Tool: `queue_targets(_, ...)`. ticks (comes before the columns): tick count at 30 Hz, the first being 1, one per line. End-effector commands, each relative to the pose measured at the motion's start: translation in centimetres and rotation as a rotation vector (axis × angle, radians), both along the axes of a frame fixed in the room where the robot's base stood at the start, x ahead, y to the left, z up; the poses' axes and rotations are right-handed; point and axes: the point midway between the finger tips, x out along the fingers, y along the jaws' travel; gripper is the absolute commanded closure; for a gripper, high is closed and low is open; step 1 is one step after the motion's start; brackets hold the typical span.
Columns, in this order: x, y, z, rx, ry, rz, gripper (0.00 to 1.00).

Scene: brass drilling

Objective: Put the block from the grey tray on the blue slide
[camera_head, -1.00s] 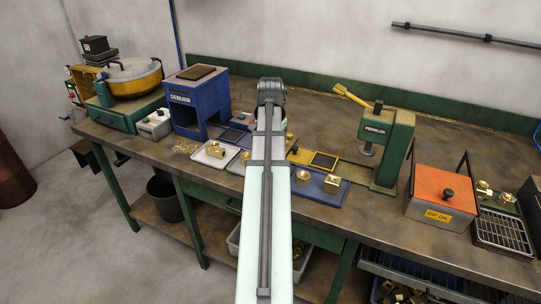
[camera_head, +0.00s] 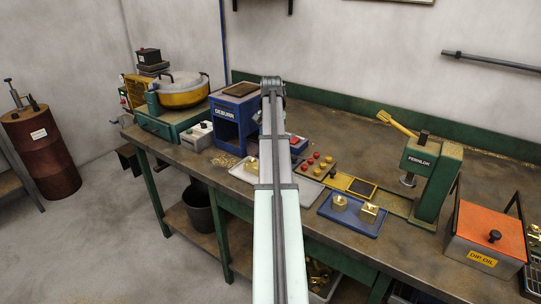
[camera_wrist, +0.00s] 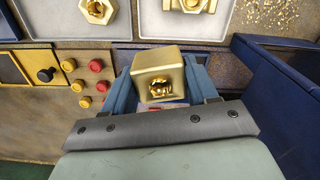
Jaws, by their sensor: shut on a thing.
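In the wrist view a brass block (camera_wrist: 158,80) with a round hole in its face is held between the blue fingers of my gripper (camera_wrist: 163,88). Dark blue edging (camera_wrist: 207,48) shows behind it and seems to belong to the blue slide. I cannot tell whether the block touches it. The slide is mostly hidden by the block and gripper. In the head view my arm hides the gripper and the block. A pale grey tray (camera_head: 236,171) with a brass fitting (camera_head: 251,165) lies partly behind my arm, and grey trays show at the top of the wrist view.
The blue DEBURR machine (camera_head: 226,132) stands close on the left in the head view. Red and yellow buttons (camera_head: 318,166) and a blue tray (camera_head: 341,226) with brass parts are to the right. The green press (camera_head: 432,180) stands further right.

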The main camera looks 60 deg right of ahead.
Motion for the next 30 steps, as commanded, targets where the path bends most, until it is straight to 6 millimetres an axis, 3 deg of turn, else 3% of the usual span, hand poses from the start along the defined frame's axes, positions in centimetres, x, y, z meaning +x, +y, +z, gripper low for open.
queue_targets(1,1.7,-1.9,0.4,0.000,0.000,-0.011,1.00)
queue_targets(3,2.9,-3.5,0.6,-0.001,0.000,-0.032,1.00)
queue_targets(9,5.1,-6.6,1.3,-0.002,-0.001,-0.107,1.00)
queue_targets(19,5.2,-6.8,0.6,0.000,-0.001,-0.221,1.00)
queue_targets(30,5.2,-6.7,-4.4,-0.001,-0.002,-0.221,1.00)
